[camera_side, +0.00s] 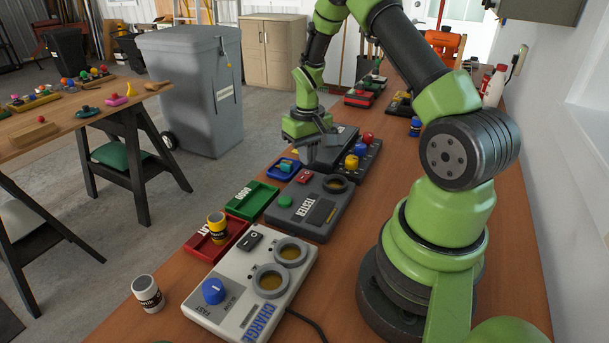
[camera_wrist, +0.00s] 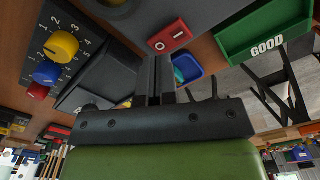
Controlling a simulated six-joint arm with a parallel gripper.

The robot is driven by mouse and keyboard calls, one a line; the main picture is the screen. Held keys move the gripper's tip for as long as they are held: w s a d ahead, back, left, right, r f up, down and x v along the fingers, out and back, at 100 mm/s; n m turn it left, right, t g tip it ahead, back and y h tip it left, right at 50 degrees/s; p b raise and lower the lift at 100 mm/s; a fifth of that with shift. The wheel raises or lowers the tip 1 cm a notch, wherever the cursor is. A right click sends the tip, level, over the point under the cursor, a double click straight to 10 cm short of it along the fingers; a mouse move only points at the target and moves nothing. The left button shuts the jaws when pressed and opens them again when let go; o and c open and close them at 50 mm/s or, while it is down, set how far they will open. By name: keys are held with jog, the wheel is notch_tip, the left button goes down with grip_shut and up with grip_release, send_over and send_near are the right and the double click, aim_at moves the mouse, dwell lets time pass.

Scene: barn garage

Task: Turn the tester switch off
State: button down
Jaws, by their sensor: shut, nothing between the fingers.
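The dark grey tester (camera_side: 322,212) lies on the bench, with a round green part and a round socket on top. Its red rocker switch (camera_side: 303,176) is at the far left edge; the wrist view shows the switch (camera_wrist: 168,37) with its O and I marks. I cannot tell which side is pressed in. My gripper (camera_side: 308,163) is just beyond the switch, low over the bench. In the wrist view my gripper (camera_wrist: 160,62) is shut and empty, its fingertips right by the switch's edge. I cannot tell whether they touch it.
A panel with blue, yellow and red knobs (camera_wrist: 62,46) stands beside the fingers. The green GOOD tray (camera_side: 250,200), a blue tray (camera_side: 274,169) and a red tray (camera_side: 200,246) line the bench edge. A yellow battery (camera_side: 217,228), charger (camera_side: 235,272) and white battery (camera_side: 148,293) are nearer.

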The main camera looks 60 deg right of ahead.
aim_at(306, 173)
jog(key=shift+r, duration=2.15)
jog(key=shift+a+r, duration=0.1)
jog(key=shift+r, duration=0.1)
jog(key=s+a+r+t, duration=0.2)
jog(key=a+r+t, duration=0.2)
jog(key=a+r, duration=0.95)
jog(key=s+a+r+n+t+y, duration=0.1)
jog(key=s+a+r, duration=0.2)
jog(key=s, duration=0.2)
jog(key=s+a+r+n+t+y, duration=0.1)
jog(key=s+a+r+t, duration=0.1)
jog(key=s, duration=0.4)
jog(key=shift+s+a+r, duration=0.2)
jog(key=shift+a+r, duration=0.5)
jog(key=shift+a, duration=0.55)
